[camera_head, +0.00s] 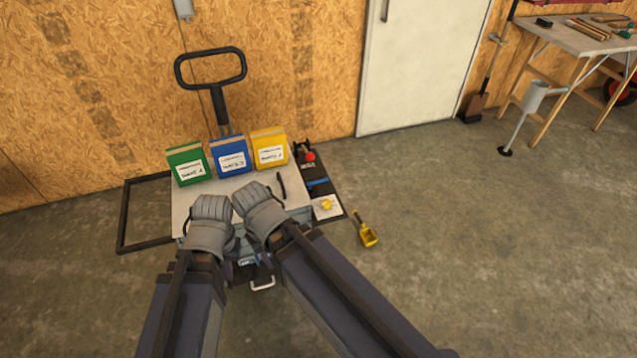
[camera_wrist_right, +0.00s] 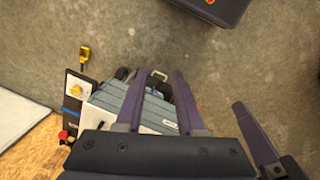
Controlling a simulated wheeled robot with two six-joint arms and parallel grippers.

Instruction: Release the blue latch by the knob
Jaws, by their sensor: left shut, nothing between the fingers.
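My right gripper (camera_wrist_right: 152,74) is open, fingers apart over the case side. My left gripper (camera_head: 228,273) is shut and empty near the case's front edge; it also shows in the right wrist view (camera_wrist_right: 238,106). My grey-covered wrists hide part of the case.
Green (camera_head: 187,165), blue (camera_head: 229,156) and yellow (camera_head: 268,149) packets stand at the case's back. A black panel (camera_head: 318,188) with a red knob (camera_head: 310,156) is right of it. A yellow scoop (camera_head: 364,232) lies on the floor. Open floor lies right.

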